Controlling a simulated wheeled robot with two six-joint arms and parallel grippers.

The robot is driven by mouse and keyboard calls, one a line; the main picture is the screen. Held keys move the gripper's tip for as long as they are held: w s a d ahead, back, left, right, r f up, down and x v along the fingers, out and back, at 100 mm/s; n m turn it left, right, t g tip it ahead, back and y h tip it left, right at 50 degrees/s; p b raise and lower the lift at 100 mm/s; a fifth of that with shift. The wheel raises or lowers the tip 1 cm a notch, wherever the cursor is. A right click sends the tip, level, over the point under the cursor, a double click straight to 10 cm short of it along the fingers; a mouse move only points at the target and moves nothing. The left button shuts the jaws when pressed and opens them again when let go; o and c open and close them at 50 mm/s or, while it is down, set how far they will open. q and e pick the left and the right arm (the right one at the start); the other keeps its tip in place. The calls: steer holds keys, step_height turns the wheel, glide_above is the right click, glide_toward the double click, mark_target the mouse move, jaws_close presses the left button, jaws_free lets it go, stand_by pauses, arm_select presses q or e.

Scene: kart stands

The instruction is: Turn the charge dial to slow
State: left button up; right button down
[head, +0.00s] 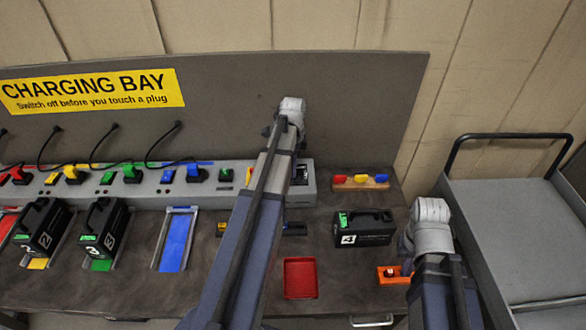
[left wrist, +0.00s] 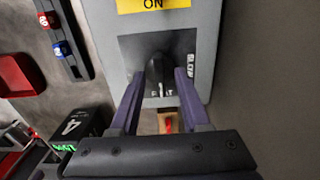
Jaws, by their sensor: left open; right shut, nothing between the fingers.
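The black charge dial (left wrist: 158,72) sits on a dark plate at the end of the grey charger in the left wrist view. A SLOW label (left wrist: 191,66) is to its right. A white mark on the dial's lower end points at another label, partly covered, that looks like FAST. My left gripper (left wrist: 159,76) is open, with one finger on each side of the dial; contact cannot be told.
The charger (head: 220,193) carries several coloured plugs and switches. Battery 4 (head: 363,228), a red tray (head: 300,278), an orange holder (head: 393,275) and a wooden block with coloured pieces (head: 361,182) are on the bench. A grey cart (head: 515,220) stands at the right.

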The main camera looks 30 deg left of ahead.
arm_select(q)
jaws_close()
stand_by(0.4)
stand_by(0.4)
steer(key=n, duration=0.8)
steer(key=shift+n, duration=0.3)
steer(key=n, duration=0.9)
steer(key=shift+s, duration=0.1)
steer(key=shift+n, duration=0.3)
